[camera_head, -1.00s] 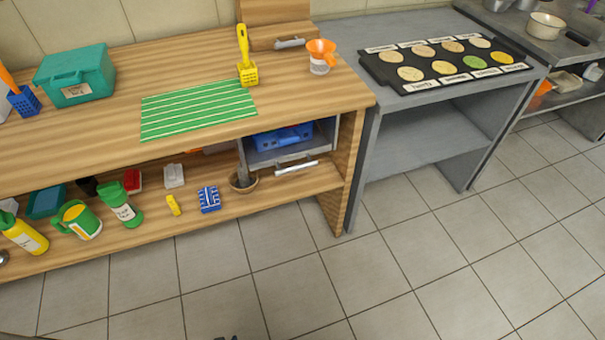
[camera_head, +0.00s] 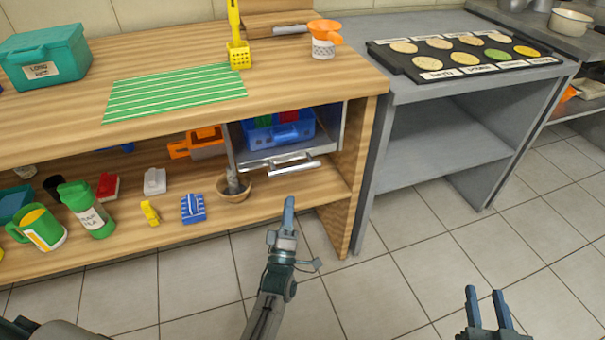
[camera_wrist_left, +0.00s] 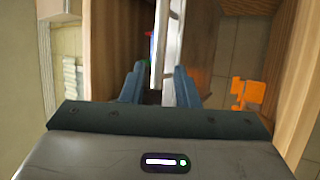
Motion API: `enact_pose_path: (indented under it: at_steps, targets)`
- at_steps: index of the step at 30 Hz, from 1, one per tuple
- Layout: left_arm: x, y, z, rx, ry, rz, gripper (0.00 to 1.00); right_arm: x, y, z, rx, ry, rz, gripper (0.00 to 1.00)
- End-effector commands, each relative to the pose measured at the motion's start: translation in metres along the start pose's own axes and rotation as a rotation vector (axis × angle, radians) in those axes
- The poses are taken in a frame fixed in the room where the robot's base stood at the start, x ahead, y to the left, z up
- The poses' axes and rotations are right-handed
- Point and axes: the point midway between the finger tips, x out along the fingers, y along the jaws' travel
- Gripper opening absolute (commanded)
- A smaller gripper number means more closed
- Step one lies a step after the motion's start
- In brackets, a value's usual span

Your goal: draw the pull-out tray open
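The pull-out tray (camera_head: 245,152) sits in the opening under the wooden counter, with a blue basket (camera_head: 283,136) in it. Its silver bar handle (camera_head: 293,168) faces me. My left gripper (camera_head: 289,201) is just below and in front of the handle, seen edge-on in the head view. In the left wrist view the left gripper (camera_wrist_left: 161,72) has its two fingers apart, and the pale handle bar (camera_wrist_left: 158,45) runs up from between them. Whether they touch it I cannot tell. My right gripper (camera_head: 488,300) is open and empty over the floor, low at the right.
A bowl (camera_head: 235,188) stands on the lower shelf close to the left of the tray handle. The tiled floor in front is clear.

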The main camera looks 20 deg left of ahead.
Motion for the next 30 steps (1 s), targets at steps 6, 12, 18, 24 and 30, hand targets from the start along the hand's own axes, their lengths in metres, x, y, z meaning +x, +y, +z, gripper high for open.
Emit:
enact_pose_path:
  at_steps: [6,12,18,24,30]
  targets:
    - [0.031,0.002,0.000,-0.002,0.001,0.005,0.28,0.000,0.000,-0.002,0.000,0.004,0.000,0.36]
    - [0.069,0.001,0.000,0.001,0.000,0.004,0.28,0.001,0.000,-0.003,-0.001,0.012,0.000,0.36]
    - [0.097,0.000,0.000,0.001,-0.001,0.001,0.28,0.001,0.000,-0.004,-0.002,0.018,0.000,0.36]
    - [0.106,0.000,0.000,0.001,-0.001,0.000,0.28,0.001,0.000,-0.004,-0.003,0.020,0.001,0.36]
    - [0.106,0.000,0.000,0.001,-0.001,-0.001,0.28,0.001,0.000,-0.004,-0.003,0.020,0.001,0.36]
